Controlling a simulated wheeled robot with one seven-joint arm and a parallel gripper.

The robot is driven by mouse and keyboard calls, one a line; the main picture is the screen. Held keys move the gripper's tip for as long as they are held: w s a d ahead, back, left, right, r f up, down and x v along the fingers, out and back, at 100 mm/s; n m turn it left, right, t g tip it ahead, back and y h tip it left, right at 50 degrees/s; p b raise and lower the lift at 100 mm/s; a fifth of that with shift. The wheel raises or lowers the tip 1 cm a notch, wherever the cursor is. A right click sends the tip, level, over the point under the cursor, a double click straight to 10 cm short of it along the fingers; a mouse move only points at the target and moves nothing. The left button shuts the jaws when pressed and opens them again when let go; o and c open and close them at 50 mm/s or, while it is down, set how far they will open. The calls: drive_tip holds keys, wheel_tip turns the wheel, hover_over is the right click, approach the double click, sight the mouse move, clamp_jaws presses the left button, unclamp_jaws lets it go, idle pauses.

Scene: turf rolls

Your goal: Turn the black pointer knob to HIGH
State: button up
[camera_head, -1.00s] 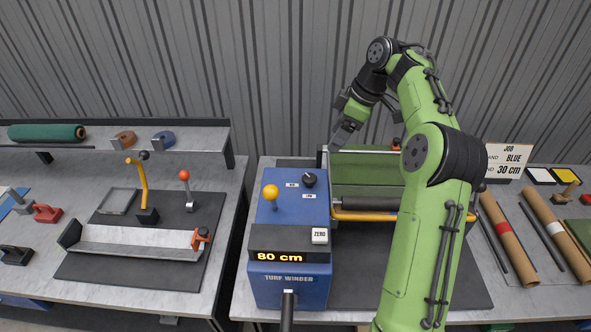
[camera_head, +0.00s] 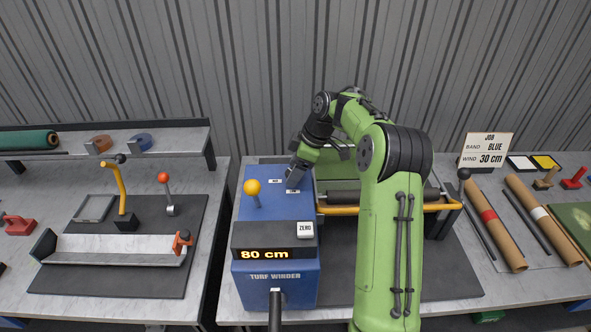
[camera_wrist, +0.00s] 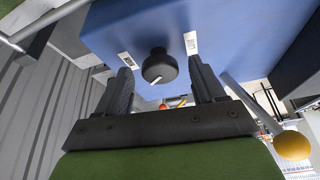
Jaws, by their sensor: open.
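The black pointer knob (camera_wrist: 158,66) stands on the blue top of the turf winder (camera_head: 262,212). In the wrist view it lies between the two fingers of my gripper (camera_wrist: 163,84), which are open on either side with gaps showing. The two labels on the panel read too small to tell there. The winder's display shows 80 cm.
A yellow ball lever (camera_head: 253,188) and a white ZERO button (camera_head: 305,230) are on the winder near the knob. A yellow bar (camera_head: 335,209) runs to the right of it. A job card (camera_head: 485,150) reads BLUE, 30 cm.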

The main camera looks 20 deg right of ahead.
drive_tip(key=c, duration=1)
drive_tip(key=shift+c, duration=0.2)
drive_tip(key=shift+m+b, duration=0.3)
drive_tip(key=m+t+b, duration=0.1)
drive_tip(key=m, duration=0.1)
drive_tip(key=shift+s+a+f+m+h+b, duration=0.1)
drive_tip(key=shift+m+h+b, duration=0.3)
drive_tip(key=shift+a+m+t+h+b, duration=0.1)
drive_tip(key=shift+m+t+h+b, duration=0.3)
drive_tip(key=shift+m, duration=0.6)
drive_tip(key=shift+m+t+h+b, duration=0.15)
drive_tip(key=shift+m+b, duration=0.3)
drive_tip(key=shift+m, duration=0.55)
drive_tip(key=o, duration=1)
drive_tip(key=shift+o, duration=0.2)
drive_tip(key=shift+s, duration=0.1)
